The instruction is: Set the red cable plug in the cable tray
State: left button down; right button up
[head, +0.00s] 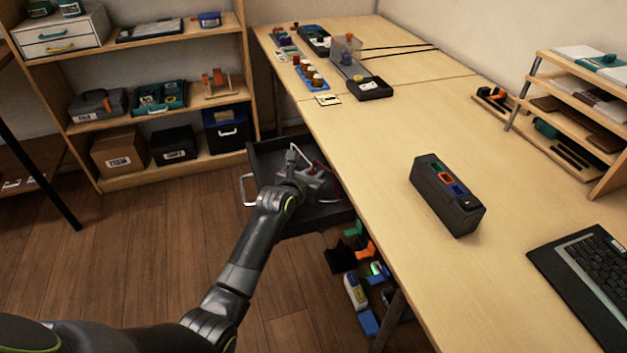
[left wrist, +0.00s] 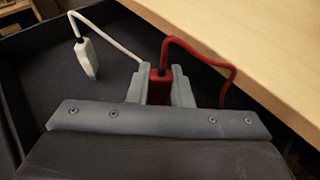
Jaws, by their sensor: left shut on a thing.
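My left gripper (head: 300,168) reaches over a dark open drawer-like tray (head: 330,219) under the table's left edge. In the left wrist view my left gripper (left wrist: 160,84) is shut on the red cable plug (left wrist: 159,92), which sits between the two grey fingers. The red cable (left wrist: 205,58) arches from the plug's top to the right and drops out of sight. A white plug (left wrist: 88,59) with a white cable stands at the left in the dark tray (left wrist: 40,78). I cannot tell whether the red plug touches the tray floor. My right gripper is out of view.
The wooden table (head: 370,150) rises right beside the tray. On it stand a dark box with coloured slots (head: 450,195), a keyboard (head: 590,280) and small parts at the far end. Shelves (head: 150,110) stand behind left.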

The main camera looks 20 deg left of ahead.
pick_arm(q)
jog(key=shift+f, duration=0.45)
jog(key=shift+f, duration=0.15)
jog(key=c, duration=1.3)
grip_release()
